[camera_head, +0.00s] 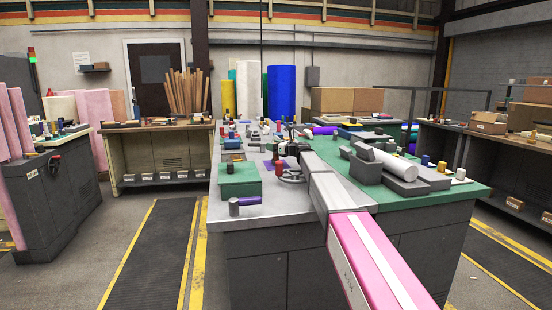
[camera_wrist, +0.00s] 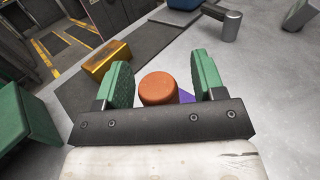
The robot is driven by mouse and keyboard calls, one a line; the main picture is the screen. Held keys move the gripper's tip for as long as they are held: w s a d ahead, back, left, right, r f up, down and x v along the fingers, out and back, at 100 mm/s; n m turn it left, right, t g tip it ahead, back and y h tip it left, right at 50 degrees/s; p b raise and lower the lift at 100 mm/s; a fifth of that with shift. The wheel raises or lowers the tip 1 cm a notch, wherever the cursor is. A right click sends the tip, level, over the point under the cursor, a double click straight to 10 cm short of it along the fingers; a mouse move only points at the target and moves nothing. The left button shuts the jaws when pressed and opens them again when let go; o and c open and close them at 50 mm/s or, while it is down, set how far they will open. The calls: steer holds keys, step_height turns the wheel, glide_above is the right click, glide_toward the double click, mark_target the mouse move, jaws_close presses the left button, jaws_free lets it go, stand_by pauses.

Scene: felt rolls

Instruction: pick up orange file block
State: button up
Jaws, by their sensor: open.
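In the wrist view an orange, round-topped block (camera_wrist: 158,88) stands between the two green finger pads of my gripper (camera_wrist: 165,80). My gripper is open, with a gap seen beside the block's left side; whether the right pad touches it I cannot tell. The block's lower part is hidden behind the dark gripper bar. A small red-orange cylinder (camera_head: 280,168) stands on the grey worktop below my arm's end in the head view; it may be the same block. My gripper's fingers are too small to make out there.
A gold-orange bar (camera_wrist: 106,60) lies just beyond the left finger. A purple piece (camera_wrist: 187,97) shows beside the block. A grey-headed tool (camera_wrist: 231,24) lies farther back. A green box (camera_head: 240,180) and a handwheel (camera_head: 291,176) stand nearby on the worktop (camera_head: 270,210).

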steer(key=shift+w+a, duration=0.15)
steer(key=shift+a, duration=0.05)
steer(key=shift+c, duration=0.3)
steer(key=c, duration=1)
steer(key=shift+o, duration=0.2)
steer(key=shift+r, duration=0.1)
steer(key=shift+r, duration=0.45)
steer(key=s+a+r, duration=0.2)
steer(key=s+r, duration=0.8)
steer(key=s, duration=0.1)
steer(key=shift+s, duration=0.3)
steer(key=shift+a, duration=0.1)
